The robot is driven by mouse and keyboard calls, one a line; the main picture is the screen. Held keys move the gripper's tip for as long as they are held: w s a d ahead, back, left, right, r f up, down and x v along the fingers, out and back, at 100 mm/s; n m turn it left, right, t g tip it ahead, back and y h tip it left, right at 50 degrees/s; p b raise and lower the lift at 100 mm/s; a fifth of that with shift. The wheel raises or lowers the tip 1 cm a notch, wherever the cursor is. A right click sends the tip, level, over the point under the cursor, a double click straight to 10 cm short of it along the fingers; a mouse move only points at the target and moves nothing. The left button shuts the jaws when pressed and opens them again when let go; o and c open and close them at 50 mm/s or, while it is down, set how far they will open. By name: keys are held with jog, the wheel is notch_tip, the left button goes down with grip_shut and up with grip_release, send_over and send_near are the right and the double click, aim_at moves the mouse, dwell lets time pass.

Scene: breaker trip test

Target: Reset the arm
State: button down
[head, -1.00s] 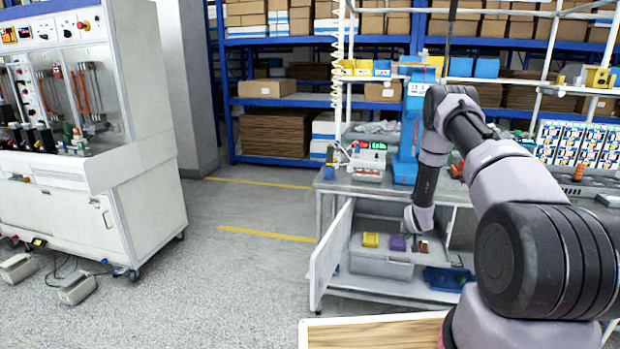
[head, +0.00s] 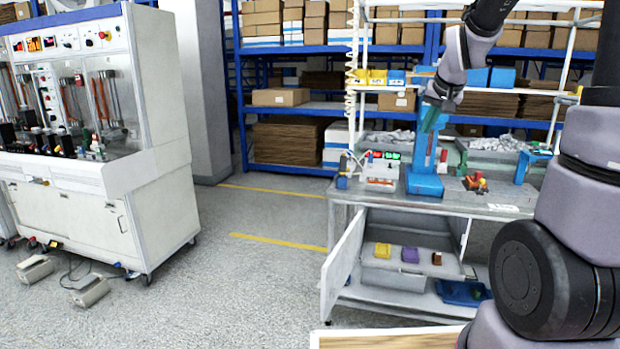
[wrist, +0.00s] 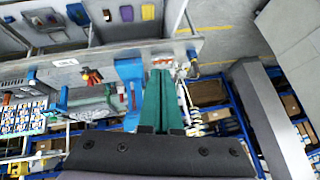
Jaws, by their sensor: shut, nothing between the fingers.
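My gripper (head: 432,114) is raised above the workbench, in front of the blue upright stand (head: 424,185). Its two green fingers are together with nothing between them; they also show in the wrist view (wrist: 161,92). My arm reaches up along the right side of the head view and bends down to the gripper. In the wrist view the blue stand (wrist: 130,70) lies just left of the fingers. I cannot tell the exact gap between the fingers and the stand.
The workbench (head: 390,200) has an open cabinet door (head: 342,265). A white test cabinet (head: 75,215) stands at left. The floor between (head: 240,270) is clear.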

jog(key=s+a+r, duration=0.2)
jog(key=s, duration=0.6)
jog(key=s+a+r+y, duration=0.1)
jog(key=s+a+r, duration=0.1)
jog(key=s, duration=0.6)
jog(key=s+a+r+y, duration=0.1)
jog(key=s+a+r, duration=0.1)
jog(key=s, duration=0.7)
